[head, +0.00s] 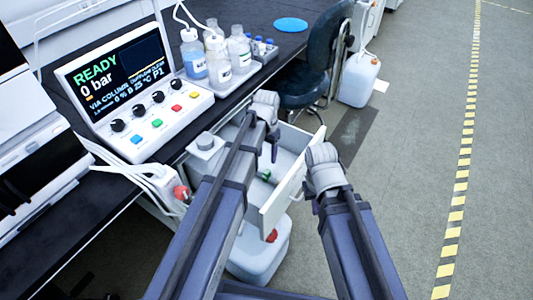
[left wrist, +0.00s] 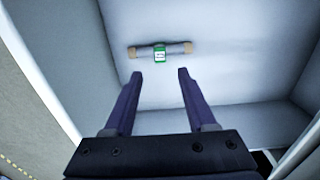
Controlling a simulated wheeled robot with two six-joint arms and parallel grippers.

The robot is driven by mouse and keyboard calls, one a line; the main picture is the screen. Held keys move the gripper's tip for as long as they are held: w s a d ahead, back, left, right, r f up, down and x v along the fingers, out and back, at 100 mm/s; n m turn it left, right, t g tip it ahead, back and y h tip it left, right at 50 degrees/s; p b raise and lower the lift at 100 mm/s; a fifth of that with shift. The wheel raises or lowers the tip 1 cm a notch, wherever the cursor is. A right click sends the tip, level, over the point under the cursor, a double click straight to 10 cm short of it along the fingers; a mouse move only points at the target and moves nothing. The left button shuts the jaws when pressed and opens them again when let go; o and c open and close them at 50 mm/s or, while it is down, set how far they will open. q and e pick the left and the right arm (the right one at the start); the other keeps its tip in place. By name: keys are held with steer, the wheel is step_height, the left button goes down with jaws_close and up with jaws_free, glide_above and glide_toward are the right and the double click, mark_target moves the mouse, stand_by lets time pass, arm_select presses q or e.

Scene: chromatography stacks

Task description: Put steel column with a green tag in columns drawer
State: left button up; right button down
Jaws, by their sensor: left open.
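The steel column (left wrist: 178,49) with a green tag (left wrist: 160,54) lies on the floor of the open white drawer (head: 296,163) in the left wrist view. In the head view only its green tag (head: 265,175) shows clearly, beside my left arm. My left gripper (head: 273,152) is over the drawer. In the left wrist view its two fingers (left wrist: 156,74) are open and empty, with the column beyond the tips and apart from them. My right gripper is mostly hidden behind its wrist, outside the drawer front; a small dark part (head: 315,207) shows.
A control unit (head: 140,90) reading READY and 0 bar stands on the dark bench, with bottles (head: 217,60) in a tray behind it. A white container (head: 258,253) is below the drawer. A chair (head: 318,60) and a jerrycan (head: 359,78) stand behind. The floor at right is clear.

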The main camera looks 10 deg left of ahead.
arm_select(q)
step_height(320, 180, up, 3)
steer(key=shift+f+p, duration=0.15)
steer(key=shift+p, duration=0.7)
arm_select(e)
step_height(320, 180, up, 3)
steer(key=shift+f, duration=0.1)
